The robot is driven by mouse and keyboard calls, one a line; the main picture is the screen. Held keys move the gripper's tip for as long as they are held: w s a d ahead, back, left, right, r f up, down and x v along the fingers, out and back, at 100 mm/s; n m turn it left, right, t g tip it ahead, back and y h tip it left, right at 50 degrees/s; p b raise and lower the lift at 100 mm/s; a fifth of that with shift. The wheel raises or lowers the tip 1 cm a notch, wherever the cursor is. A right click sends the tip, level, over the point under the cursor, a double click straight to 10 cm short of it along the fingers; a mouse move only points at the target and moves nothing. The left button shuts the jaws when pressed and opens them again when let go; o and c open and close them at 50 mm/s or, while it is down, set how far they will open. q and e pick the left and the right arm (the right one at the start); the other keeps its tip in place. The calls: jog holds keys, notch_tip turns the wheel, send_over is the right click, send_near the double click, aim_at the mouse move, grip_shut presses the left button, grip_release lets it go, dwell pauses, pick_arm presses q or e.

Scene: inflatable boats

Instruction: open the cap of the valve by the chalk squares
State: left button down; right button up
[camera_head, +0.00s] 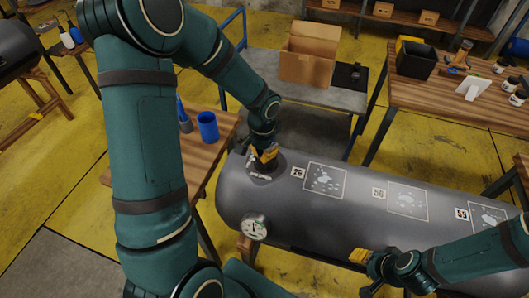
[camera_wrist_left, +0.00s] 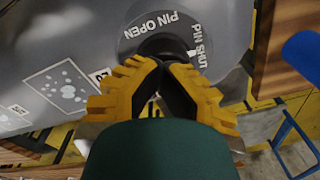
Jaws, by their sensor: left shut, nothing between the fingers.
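The valve (camera_head: 258,176) is set in the top of a grey inflatable tube (camera_head: 285,225), left of the chalk squares. The nearest chalk square (camera_head: 325,180) has a "26" tag beside it. In the left wrist view, the valve's grey ring (camera_wrist_left: 135,38) reads "PIN OPEN" and "PIN SHUT" around a dark centre. My left gripper (camera_head: 266,158) is at the valve, its yellow fingers shut and empty. In the left wrist view, the fingertips (camera_wrist_left: 160,68) meet over the near edge of the dark centre; contact and the cap's state are unclear. My right gripper (camera_head: 366,272) is low at the tube's near side, partly seen.
A pressure gauge (camera_head: 253,228) sits on the tube's near side. A wooden table (camera_head: 207,160) with a blue cup (camera_head: 208,126) stands left. A grey cart (camera_head: 330,95) with an open cardboard box (camera_head: 308,55) is behind. A workbench (camera_head: 440,92) with tools stands at the back right.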

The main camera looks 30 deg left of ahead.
pick_arm(q)
jog(key=shift+s+d+f, duration=0.1)
jog(key=shift+s+f, duration=0.05)
jog(key=shift+f, duration=0.45)
jog(key=shift+w+r+p, duration=0.45)
jog(key=shift+w+r, duration=0.1)
jog(key=shift+w, duration=0.25)
jog(key=shift+w+a+r+p, duration=0.15)
jog(key=shift+w+p, duration=0.05)
jog(key=shift+w, duration=0.2)
jog(key=shift+w+a+r+p, duration=0.1)
jog(key=shift+w+a+p, duration=0.05)
jog(key=shift+w, duration=0.55)
jog(key=shift+w+a+r+p, duration=0.15)
jog(key=shift+w+r+p, duration=0.25)
jog(key=shift+r+p, duration=0.15)
jog(key=s+d+r+p, duration=0.1)
jog(key=s+r+p, duration=0.1)
jog(key=s+r, duration=0.3)
jog(key=shift+s+d, duration=0.15)
jog(key=shift+s, duration=0.35)
jog(key=shift+f, duration=0.1)
